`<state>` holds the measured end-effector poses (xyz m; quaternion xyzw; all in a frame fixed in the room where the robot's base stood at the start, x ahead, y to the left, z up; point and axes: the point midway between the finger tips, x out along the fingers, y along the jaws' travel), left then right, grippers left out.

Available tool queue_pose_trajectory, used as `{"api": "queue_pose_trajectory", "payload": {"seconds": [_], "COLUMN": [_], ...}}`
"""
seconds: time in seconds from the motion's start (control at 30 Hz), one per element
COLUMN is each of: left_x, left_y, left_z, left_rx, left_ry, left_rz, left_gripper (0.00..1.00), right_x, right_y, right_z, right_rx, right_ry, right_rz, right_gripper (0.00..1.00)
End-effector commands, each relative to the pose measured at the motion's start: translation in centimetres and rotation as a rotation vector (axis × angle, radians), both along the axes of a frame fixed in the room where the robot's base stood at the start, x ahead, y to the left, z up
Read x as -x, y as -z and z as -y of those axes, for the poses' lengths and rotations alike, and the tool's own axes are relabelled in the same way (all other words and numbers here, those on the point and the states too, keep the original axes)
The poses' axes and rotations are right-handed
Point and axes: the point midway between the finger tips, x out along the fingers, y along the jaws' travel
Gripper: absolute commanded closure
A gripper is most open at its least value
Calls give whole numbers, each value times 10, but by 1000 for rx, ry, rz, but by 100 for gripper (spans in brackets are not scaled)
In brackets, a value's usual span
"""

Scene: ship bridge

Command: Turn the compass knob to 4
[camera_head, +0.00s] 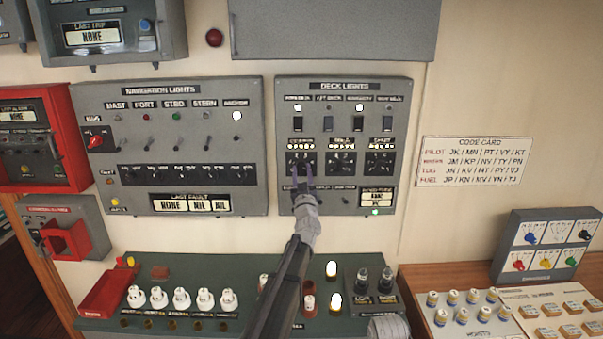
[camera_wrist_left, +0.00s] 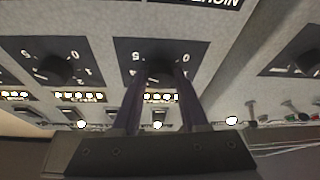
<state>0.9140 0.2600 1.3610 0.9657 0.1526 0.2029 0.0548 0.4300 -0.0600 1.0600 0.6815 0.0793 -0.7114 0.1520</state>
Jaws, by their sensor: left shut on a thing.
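The compass knob (camera_head: 300,160) is the leftmost of three knobs on the grey deck lights panel (camera_head: 342,205). My left gripper (camera_head: 303,172) reaches up to it from below. In the left wrist view, the black knob (camera_wrist_left: 159,68) sits between the two fingers of my left gripper (camera_wrist_left: 158,92), which is shut on it. The dial plate shows upside down there, with a 0 and a 5 legible. The knob's pointer is too dark and hidden to read. My right gripper does not show.
Two similar knobs (camera_head: 341,162) (camera_head: 380,162) stand to the right, with switches above. The navigation lights panel (camera_head: 255,120) is close on the left. Below, a green console (camera_head: 240,265) carries white knobs (camera_head: 181,299) and black ones.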

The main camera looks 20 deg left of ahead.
Motion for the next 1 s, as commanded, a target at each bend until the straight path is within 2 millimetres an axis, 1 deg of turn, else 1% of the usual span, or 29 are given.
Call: {"api": "queue_pose_trajectory", "payload": {"seconds": [0.3, 0.6, 0.8, 1.0], "left_x": [-2, -2, -2, -2], "left_y": [-4, -5, -5, -5], "left_z": [4, 5, 6, 6], "left_rx": [272, 493, 593, 652], "left_ry": [0, -2, -2, -3], "left_rz": [79, 143, 173, 191], "left_gripper": [100, 100, 100, 100], "right_x": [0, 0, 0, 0], "right_y": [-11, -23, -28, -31], "right_z": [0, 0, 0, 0], "right_rx": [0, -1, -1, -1], "right_ry": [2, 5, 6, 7], "right_rz": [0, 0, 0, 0], "right_gripper": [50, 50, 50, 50]}}
